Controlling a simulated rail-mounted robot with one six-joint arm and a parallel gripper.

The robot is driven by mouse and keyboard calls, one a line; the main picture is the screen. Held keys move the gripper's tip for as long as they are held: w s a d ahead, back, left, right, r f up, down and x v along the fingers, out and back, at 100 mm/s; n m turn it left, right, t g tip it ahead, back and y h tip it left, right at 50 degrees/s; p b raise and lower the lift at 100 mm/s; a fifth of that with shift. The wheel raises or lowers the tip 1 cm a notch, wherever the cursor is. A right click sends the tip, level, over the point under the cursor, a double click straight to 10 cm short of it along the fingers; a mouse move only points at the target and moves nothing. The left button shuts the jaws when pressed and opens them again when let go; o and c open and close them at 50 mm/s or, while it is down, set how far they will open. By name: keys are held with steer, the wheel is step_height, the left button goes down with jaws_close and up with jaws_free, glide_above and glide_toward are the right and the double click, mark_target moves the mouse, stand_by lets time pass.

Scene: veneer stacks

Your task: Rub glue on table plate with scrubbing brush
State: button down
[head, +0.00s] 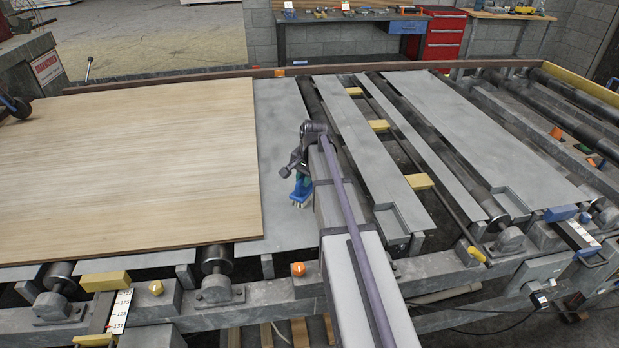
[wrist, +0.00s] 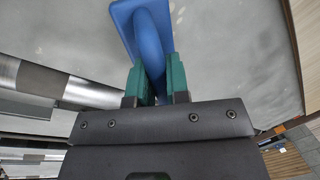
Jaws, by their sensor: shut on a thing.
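My gripper (head: 301,178) is at the middle of the head view, over the grey table plate (head: 279,115) beside the wooden sheet. Its green fingers, also in the wrist view (wrist: 158,78), are shut on the handle of the blue scrubbing brush (wrist: 127,25). The brush (head: 299,193) points down with pale bristles at its lower end. I cannot tell whether the bristles touch the plate. In the wrist view the plate (wrist: 225,50) has faint lighter smudges; whether these are glue is unclear.
A large wooden veneer sheet (head: 130,160) lies left of the brush. More grey plates (head: 370,150) and rollers lie to the right, with yellow blocks (head: 419,181) between them. A workbench (head: 345,20) and red drawer cabinet (head: 443,36) stand behind.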

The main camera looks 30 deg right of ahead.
steer(key=shift+w+a, duration=0.35)
steer(key=shift+a, duration=0.55)
steer(key=shift+w+a, duration=0.4)
steer(key=shift+a, duration=0.55)
steer(key=shift+w+a, duration=0.35)
steer(key=shift+a, duration=0.55)
step_height(320, 180, up, 6)
steer(key=p, duration=0.6)
step_height(320, 180, up, 3)
steer(key=p, duration=0.3)
